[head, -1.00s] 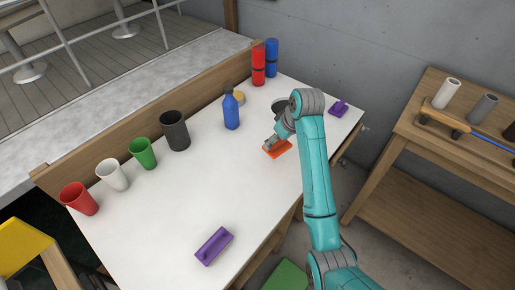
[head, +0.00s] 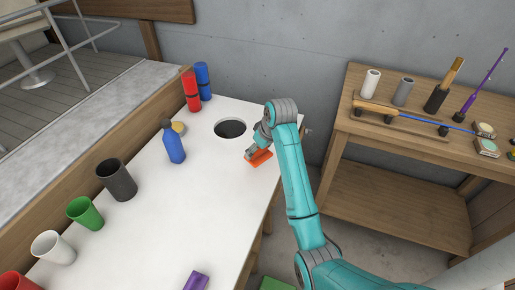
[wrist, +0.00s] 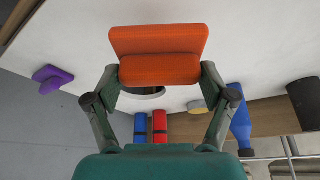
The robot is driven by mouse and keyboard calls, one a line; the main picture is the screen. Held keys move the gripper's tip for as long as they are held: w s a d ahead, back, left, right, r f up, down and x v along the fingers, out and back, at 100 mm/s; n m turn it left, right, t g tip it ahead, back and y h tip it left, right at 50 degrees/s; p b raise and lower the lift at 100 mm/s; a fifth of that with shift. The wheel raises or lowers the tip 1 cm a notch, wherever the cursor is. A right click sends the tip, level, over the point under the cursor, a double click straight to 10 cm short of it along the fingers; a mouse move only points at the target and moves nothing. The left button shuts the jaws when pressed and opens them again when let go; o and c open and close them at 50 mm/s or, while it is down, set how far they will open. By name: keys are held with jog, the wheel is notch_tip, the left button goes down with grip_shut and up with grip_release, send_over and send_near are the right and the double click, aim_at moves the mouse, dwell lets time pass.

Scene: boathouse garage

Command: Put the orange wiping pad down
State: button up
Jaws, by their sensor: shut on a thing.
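The orange wiping pad (head: 261,159) is in my gripper (head: 251,153), over the right part of the white table near its right edge. In the wrist view the pad (wrist: 158,68) spans the space between the two fingers, its ribbed block toward the camera. My gripper (wrist: 158,84) is shut on it. In the head view the pad looks slightly tilted, and I cannot tell whether it touches the tabletop. My arm covers part of the table's far right end.
The white tabletop (head: 170,215) has a round hole (head: 230,128) left of the pad. A blue bottle (head: 174,142), red and blue cylinders, and several cups stand leftward. A wooden bench (head: 400,140) stands right.

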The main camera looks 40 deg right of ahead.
aim_at(261, 155)
jog(key=shift+f, duration=2.3)
jog(key=shift+f, duration=0.1)
jog(key=shift+f, duration=0.65)
jog(key=shift+f, duration=0.25)
jog(key=o, duration=0.9)
jog(key=shift+c, duration=0.2)
jog(key=v, duration=1.2)
